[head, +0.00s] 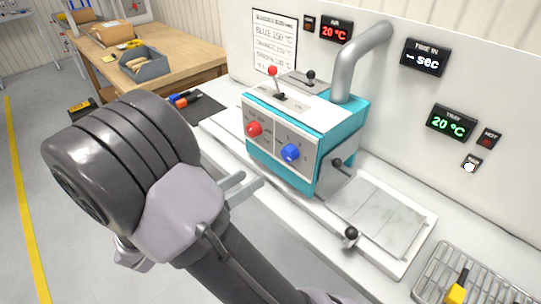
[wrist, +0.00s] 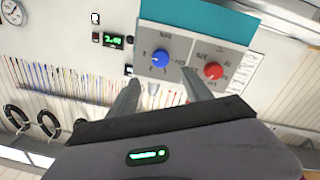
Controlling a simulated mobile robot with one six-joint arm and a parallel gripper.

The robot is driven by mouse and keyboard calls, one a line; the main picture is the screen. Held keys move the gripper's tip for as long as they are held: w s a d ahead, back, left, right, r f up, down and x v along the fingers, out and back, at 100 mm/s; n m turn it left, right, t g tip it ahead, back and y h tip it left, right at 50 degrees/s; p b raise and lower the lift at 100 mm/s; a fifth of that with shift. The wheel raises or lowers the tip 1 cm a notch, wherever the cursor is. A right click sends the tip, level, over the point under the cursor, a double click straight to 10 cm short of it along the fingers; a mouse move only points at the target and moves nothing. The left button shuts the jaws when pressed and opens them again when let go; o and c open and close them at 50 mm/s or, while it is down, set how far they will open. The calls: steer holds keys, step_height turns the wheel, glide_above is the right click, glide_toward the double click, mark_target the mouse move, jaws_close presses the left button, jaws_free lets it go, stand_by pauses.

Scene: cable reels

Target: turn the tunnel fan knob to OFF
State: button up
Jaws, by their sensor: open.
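The teal tunnel machine (head: 325,125) stands on the white bench with a pale front panel. The panel carries a red knob (head: 254,130) on the left and a blue knob (head: 290,153) on the right. Their printed labels are too small to read, so I cannot tell which is the fan knob or its setting. In the wrist view the blue knob (wrist: 160,58) and the red knob (wrist: 213,71) both show. My gripper (head: 243,184) is open and empty in front of the panel, apart from the knobs. In the wrist view its fingertips (wrist: 160,80) spread below the blue knob.
A grey duct (head: 362,60) rises from the machine. A wire rack (head: 475,275) lies at lower right. A wooden table (head: 175,65) with a grey bin (head: 140,64) stands behind.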

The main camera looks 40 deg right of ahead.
mark_target(285, 156)
steer(key=d, duration=0.4)
steer(key=d+b, duration=0.1)
steer(key=d, duration=0.3)
steer(key=d+b, duration=0.1)
steer(key=d, duration=0.3)
steer(key=shift+w, duration=0.25)
steer(key=shift+c, duration=0.2)
jaws_close()
